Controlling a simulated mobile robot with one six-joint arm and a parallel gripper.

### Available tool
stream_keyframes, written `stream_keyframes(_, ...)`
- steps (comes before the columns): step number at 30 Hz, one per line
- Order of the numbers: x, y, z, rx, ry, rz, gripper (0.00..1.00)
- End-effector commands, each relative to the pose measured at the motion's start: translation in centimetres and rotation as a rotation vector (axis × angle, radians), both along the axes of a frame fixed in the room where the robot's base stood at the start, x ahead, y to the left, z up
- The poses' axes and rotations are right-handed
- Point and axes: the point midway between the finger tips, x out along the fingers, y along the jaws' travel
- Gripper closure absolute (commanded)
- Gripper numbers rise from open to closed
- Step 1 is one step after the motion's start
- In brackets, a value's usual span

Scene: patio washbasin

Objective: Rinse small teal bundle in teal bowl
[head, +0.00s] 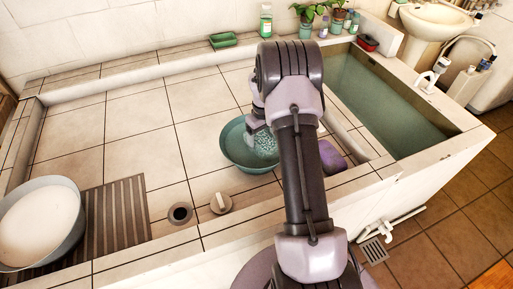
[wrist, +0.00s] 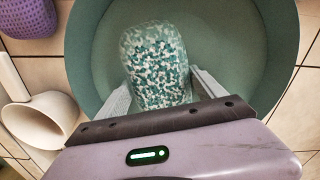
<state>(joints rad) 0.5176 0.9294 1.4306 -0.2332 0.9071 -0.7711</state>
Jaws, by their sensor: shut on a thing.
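The teal bowl (head: 232,153) stands on the tiled counter, partly hidden behind my arm in the head view. It fills the upper part of the wrist view (wrist: 282,40). The small teal bundle (wrist: 155,62), patterned in teal and white, is between my gripper's fingers and inside the bowl's outline. In the head view the bundle (head: 265,145) shows low in the bowl. My gripper (wrist: 160,92) is shut on the bundle. How deep the bundle sits in the bowl's water is hard to tell.
A purple basket-like thing (wrist: 30,18) and a white scoop (wrist: 28,112) lie beside the bowl. A large basin of whitish liquid (head: 75,205) stands on a slatted rack (head: 118,225) at left. A water trough (head: 380,105) lies at right. The left-middle counter is clear.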

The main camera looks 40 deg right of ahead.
Motion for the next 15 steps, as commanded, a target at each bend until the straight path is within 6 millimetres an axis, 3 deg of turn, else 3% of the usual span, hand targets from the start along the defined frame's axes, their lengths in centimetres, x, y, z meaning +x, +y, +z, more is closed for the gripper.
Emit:
stream_keyframes(4, 0.0, 0.3, 0.0, 0.000, 0.000, 0.002, 0.57)
stream_keyframes(15, -0.2, 4.8, 0.0, 0.000, 0.000, 0.002, 0.57)
